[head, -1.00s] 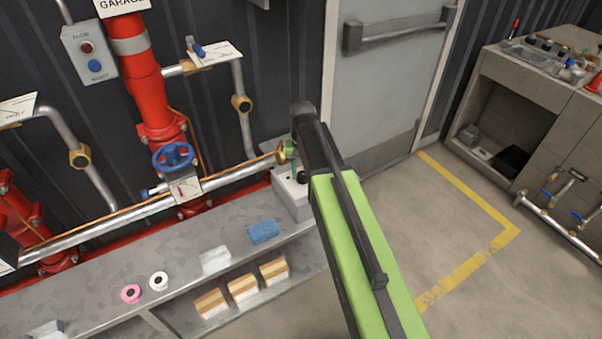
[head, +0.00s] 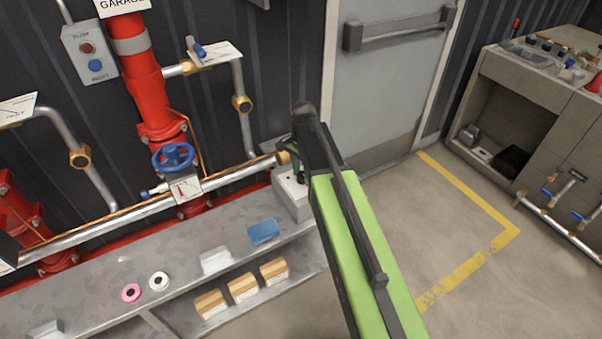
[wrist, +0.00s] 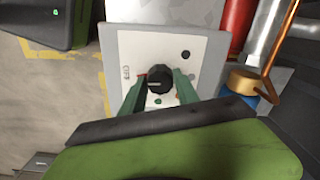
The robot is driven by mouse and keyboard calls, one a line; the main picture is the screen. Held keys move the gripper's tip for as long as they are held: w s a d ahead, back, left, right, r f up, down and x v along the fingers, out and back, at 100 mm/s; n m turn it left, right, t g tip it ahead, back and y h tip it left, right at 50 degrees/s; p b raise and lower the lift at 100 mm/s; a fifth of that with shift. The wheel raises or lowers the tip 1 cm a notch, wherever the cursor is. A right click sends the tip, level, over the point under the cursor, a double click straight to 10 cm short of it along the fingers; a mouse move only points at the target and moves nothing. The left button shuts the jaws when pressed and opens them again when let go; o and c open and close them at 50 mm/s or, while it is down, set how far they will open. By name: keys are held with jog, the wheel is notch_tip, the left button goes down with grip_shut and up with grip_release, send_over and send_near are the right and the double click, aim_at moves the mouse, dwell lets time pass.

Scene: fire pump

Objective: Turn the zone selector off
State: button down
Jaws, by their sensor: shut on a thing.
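The zone selector is a round black knob (wrist: 157,79) on a pale control box (wrist: 192,70); the wrist view shows it near the middle. An "OFF" label is printed on the face to the left of the knob, with a small red mark close to the knob's left edge. My gripper (wrist: 158,85) has its green fingers on both sides of the knob and is shut on it. In the head view the box (head: 291,194) stands at the right end of the grey bench, and my arm hides the knob and most of my gripper.
A silver pipe with a brass end (head: 283,158) runs close to the box on the left. A blue sponge (head: 264,231) and tape rolls (head: 159,281) lie on the grey bench (head: 110,262). The floor to the right, with yellow lines (head: 475,265), is clear.

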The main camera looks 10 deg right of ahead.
aim_at(303, 175)
jog(key=shift+s+m, duration=0.15)
jog(key=shift+m, duration=0.15)
jog(key=shift+d, duration=0.1)
jog(key=c, duration=0.9)
grip_release()
jog(key=shift+r, duration=0.1)
notch_tip(303, 175, up, 17)
jog(key=p, duration=1.7)
jog(key=shift+r, duration=0.1)
